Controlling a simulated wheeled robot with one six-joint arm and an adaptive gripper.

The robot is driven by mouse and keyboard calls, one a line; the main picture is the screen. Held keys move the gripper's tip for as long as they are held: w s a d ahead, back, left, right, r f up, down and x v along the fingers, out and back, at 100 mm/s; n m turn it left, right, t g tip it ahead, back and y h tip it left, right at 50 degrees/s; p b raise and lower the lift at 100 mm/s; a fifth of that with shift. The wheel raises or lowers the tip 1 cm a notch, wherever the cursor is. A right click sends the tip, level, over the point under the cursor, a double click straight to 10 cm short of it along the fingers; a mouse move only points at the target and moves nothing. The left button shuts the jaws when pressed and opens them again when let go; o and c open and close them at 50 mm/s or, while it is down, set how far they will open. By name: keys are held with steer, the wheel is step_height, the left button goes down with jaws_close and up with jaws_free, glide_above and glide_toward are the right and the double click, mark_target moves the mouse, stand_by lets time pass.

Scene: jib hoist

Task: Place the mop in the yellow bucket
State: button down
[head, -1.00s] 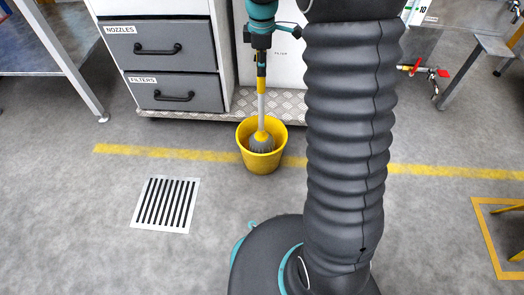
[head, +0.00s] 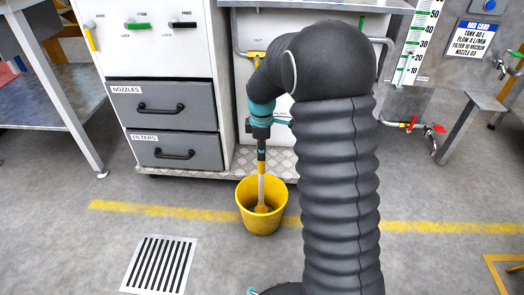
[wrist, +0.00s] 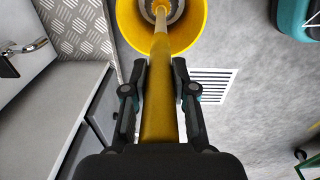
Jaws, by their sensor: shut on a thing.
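The yellow bucket (head: 262,223) stands upright on the floor in front of the white cabinet. The mop (head: 261,187) stands nearly upright with its lower end inside the bucket. My gripper (head: 261,151) is above the bucket, shut on the mop's handle. In the wrist view the yellow handle (wrist: 158,105) runs between the two fingers of my gripper (wrist: 160,66). The bucket (wrist: 195,32) is beyond the fingertips, with the grey mop head within its rim. Whether the head touches the bucket's bottom is hidden.
Drawers (head: 164,111) and a metal tread-plate base (head: 222,166) are just behind the bucket. A floor grate (head: 160,265) lies at front left. A red-handled valve (head: 412,125) sticks out at right. The floor around the bucket is mostly clear.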

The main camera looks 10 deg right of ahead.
steer(key=c, duration=0.9)
jaws_free()
steer(key=shift+c, duration=0.2)
